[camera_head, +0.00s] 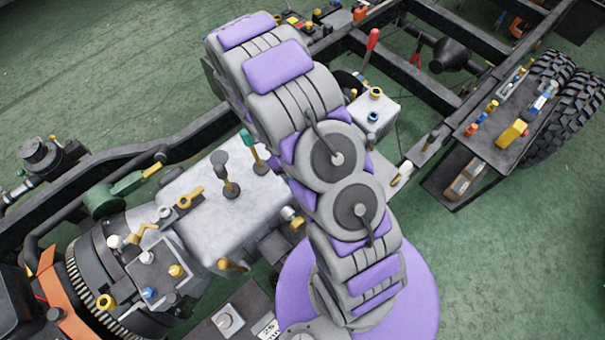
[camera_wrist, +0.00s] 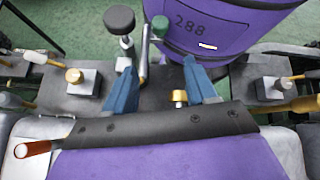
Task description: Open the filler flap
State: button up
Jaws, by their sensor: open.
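I cannot pick out the filler flap with certainty in either view. My gripper (camera_wrist: 160,92) shows in the wrist view as two blue fingers standing well apart, with nothing held between them. A brass knob (camera_wrist: 180,98) shows between the fingers, close to the right one. A black-knobbed lever (camera_wrist: 119,22) and a green-knobbed lever (camera_wrist: 159,28) stand beyond the left finger. In the head view the black-knobbed lever (camera_head: 222,165) and green-knobbed lever (camera_head: 253,147) rise from a pale gearbox housing (camera_head: 215,205). My arm hides my gripper there.
Small metal blocks with brass knobs stand left (camera_wrist: 82,82) and right (camera_wrist: 272,89) of my fingers. The dark chassis frame (camera_head: 410,75) crosses the head view. A shelf with coloured fittings (camera_head: 495,145) is by the tyres (camera_head: 565,105). Green floor (camera_head: 510,260) is clear at lower right.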

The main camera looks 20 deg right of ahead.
jog(key=w+d+r+m+t+y+b, duration=0.1)
jog(key=w+d+r+t+y, duration=0.2)
jog(key=w+r+t, duration=0.4)
jog(key=w+d+r+t+y+b, duration=0.1)
jog(key=w+d+r+t+y, duration=0.3)
jog(key=w, duration=0.6)
jog(key=shift+g+h, duration=0.6)
jog(key=shift+g, duration=0.3)
jog(key=x, duration=0.5)
jog(key=a+b+x, duration=0.1)
jog(key=x, duration=1)
jog(key=shift+s+a+r, duration=0.1)
jog(key=shift+a+r, duration=0.05)
jog(key=shift+a, duration=0.1)
jog(key=shift+c, duration=0.2)
grip_shut()
